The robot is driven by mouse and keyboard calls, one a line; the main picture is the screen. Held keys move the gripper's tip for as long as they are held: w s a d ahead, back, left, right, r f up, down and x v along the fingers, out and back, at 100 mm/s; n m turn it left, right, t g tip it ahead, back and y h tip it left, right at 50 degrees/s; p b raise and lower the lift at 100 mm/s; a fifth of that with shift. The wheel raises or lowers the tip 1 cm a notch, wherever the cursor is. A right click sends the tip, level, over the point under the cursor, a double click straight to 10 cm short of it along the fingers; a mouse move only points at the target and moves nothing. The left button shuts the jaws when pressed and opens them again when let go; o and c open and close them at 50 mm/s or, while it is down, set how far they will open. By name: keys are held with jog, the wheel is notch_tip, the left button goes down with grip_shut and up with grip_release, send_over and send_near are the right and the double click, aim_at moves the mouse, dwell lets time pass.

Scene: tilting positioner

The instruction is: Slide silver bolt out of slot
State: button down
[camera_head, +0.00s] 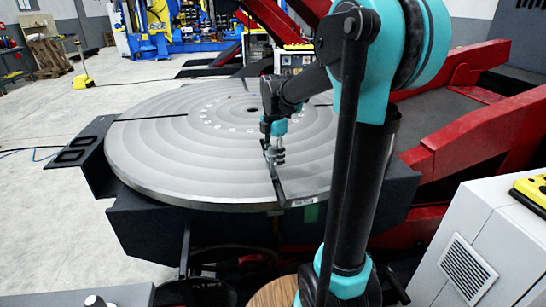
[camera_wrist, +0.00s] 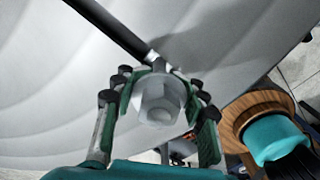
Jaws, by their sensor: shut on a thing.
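The silver bolt (camera_wrist: 158,100) shows in the wrist view with its hex head and round flange facing the camera. My gripper (camera_wrist: 160,88) is shut on it, with green-padded fingers on both sides of the head. A dark slot (camera_wrist: 108,27) runs across the grey round table up to the bolt. In the head view my gripper (camera_head: 273,152) is over the near part of the round table (camera_head: 150,165), by the slot that runs to the near rim. The bolt's lower end is hidden, so I cannot tell how deep it sits.
Red positioner arms (camera_head: 460,140) stand behind and right of the table. A grey cabinet (camera_head: 490,240) with a yellow-topped box (camera_head: 532,190) stands at the right front. A black bracket (camera_head: 82,145) juts out at the table's left. The table's left surface is clear.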

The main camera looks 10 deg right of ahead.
jog(key=shift+s, duration=1.25)
jog(key=shift+s, duration=0.1)
jog(key=shift+s, duration=3.9)
jog(key=s, duration=0.7)
jog(key=shift+s, duration=0.25)
notch_tip(320, 180, up, 7)
dwell(0.4)
